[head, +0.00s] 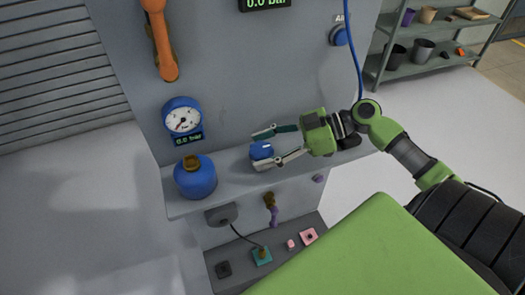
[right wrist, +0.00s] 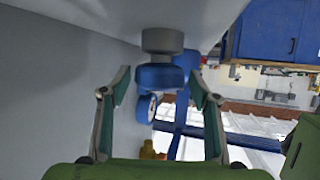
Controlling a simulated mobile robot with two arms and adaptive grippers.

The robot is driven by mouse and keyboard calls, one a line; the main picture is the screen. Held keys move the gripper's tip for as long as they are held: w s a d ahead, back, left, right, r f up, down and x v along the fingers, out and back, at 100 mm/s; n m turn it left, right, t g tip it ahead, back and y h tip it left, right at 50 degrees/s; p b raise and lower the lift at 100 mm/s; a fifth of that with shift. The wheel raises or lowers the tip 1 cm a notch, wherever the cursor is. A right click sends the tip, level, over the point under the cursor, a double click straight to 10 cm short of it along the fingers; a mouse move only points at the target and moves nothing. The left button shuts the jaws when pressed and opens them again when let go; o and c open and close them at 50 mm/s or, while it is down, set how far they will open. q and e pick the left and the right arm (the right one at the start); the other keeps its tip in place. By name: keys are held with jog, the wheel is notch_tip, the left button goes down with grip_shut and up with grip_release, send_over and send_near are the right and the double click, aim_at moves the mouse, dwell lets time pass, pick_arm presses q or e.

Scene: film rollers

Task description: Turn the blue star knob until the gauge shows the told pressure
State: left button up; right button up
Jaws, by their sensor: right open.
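The blue knob (head: 261,151) stands on the grey ledge, and its star shape is too small to make out. The round gauge (head: 184,118) has a blue rim and white dial, and the readout below it shows 0.0 bar. My right gripper (head: 257,150) is open, with one finger on each side of the knob. In the right wrist view the blue knob (right wrist: 160,76) on its grey base sits ahead between the open fingers (right wrist: 158,94), with gaps on both sides. The gauge (right wrist: 147,107) shows beyond it. My left gripper is in no view.
A blue vessel (head: 195,180) stands left on the ledge (head: 228,187). An orange tool (head: 160,42) hangs on the panel above the gauge. A blue hose (head: 355,50) runs down at right. A rack (head: 430,62) stands back right.

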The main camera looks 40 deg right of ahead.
jog(key=shift+w+a, duration=0.15)
jog(key=shift+a, duration=0.05)
jog(key=c, duration=1.1)
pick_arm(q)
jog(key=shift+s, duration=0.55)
pick_arm(e)
jog(key=shift+c, duration=0.2)
